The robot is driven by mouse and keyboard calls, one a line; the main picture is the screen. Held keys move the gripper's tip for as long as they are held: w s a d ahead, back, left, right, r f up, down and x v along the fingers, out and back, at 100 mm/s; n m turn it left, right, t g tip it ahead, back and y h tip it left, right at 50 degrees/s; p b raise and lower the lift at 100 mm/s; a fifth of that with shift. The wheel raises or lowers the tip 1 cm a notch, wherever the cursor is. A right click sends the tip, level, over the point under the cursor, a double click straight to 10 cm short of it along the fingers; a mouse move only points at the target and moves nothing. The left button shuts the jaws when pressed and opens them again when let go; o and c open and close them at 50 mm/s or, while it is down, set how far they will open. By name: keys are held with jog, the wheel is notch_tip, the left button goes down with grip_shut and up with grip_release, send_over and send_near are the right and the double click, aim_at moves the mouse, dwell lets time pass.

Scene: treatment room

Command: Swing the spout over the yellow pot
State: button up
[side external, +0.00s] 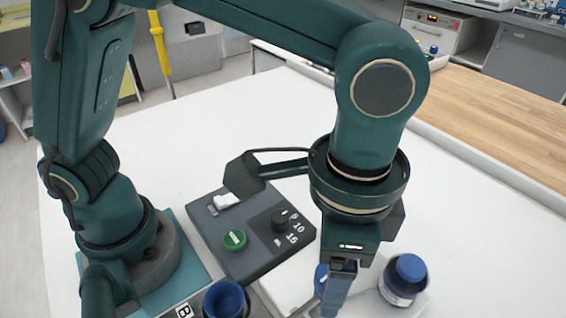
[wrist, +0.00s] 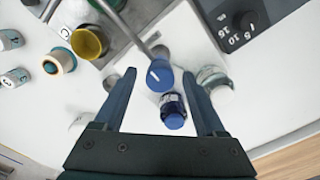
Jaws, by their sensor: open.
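A metal rod, which looks like the spout (wrist: 128,30), runs in from the top of the wrist view. It ends at a blue knob with a white mark (wrist: 160,76). My gripper (wrist: 160,72) is open, with one finger on each side of this knob in the picture; I cannot tell whether either touches it. The yellow pot (wrist: 89,43) stands left of the rod beside a letter C, and the rod's end is not over it. In the side view my gripper (side external: 339,284) points down and partly hides a blue part (side external: 320,277). The yellow pot is not in that view.
A blue-capped bottle (side external: 405,280) stands right of my gripper; a blue-capped bottle (wrist: 173,111) also shows below the knob. A dark control box (side external: 248,240) with a green button is left. A blue pot (side external: 226,300) is near the front. Several small containers (wrist: 60,61) stand at left.

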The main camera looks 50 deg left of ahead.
grip_shut()
dwell(1.3)
